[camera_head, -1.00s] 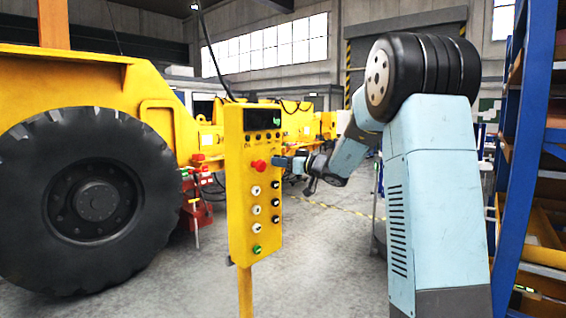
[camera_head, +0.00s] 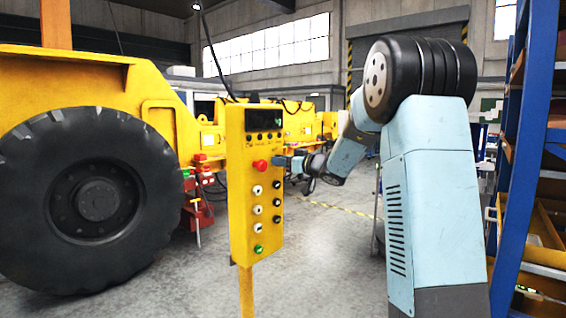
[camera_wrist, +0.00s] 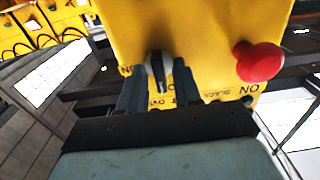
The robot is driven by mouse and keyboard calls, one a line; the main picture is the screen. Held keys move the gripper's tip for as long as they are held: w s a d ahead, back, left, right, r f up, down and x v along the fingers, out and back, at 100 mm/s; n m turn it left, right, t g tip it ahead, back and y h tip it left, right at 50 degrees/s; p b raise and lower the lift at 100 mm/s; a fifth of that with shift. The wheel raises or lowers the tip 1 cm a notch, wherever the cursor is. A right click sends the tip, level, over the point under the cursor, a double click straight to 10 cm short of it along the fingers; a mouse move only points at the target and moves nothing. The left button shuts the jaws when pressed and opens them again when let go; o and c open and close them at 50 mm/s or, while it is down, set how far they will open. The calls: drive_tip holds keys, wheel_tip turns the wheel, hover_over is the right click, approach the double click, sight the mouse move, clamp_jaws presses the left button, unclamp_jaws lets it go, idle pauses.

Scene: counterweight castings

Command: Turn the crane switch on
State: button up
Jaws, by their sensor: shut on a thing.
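The crane switch (camera_wrist: 158,68) is a dark lever with a grey front on the yellow control box (camera_wrist: 200,25). In the wrist view, my gripper (camera_wrist: 158,80) has one finger on each side of the switch and is shut on it. In the head view, the yellow control box (camera_head: 238,200) stands on a post. My gripper (camera_head: 280,161) is at its face, just right of the red mushroom button (camera_head: 260,166), and hides the switch there. Lettering near the switch is partly covered by the fingers, and I cannot tell the switch's setting.
The red mushroom button (camera_wrist: 260,62) sticks out close to the right finger. White, black and green buttons (camera_head: 258,249) line the box below. A large tyre (camera_head: 95,200) and yellow vehicle stand at left, blue shelving (camera_head: 525,150) at right. Open floor (camera_head: 330,260) lies between.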

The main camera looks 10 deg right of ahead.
drive_tip(key=shift+d+m, duration=0.1)
drive_tip(key=shift+m, duration=0.2)
drive_tip(key=m, duration=0.9)
drive_tip(key=shift+w+d, duration=0.1)
drive_tip(key=shift+d, duration=0.1)
drive_tip(key=m, duration=0.4)
drive_tip(key=shift+f+m, duration=0.1)
drive_tip(key=shift+m, duration=0.2)
clamp_jaws()
drive_tip(key=shift+f+m, duration=0.15)
drive_tip(key=shift+m, duration=1.65)
drive_tip(key=shift+a, duration=0.1)
drive_tip(key=o, duration=0.6)
unclamp_jaws()
drive_tip(key=shift+a, duration=0.1)
drive_tip(key=shift+o, duration=0.2)
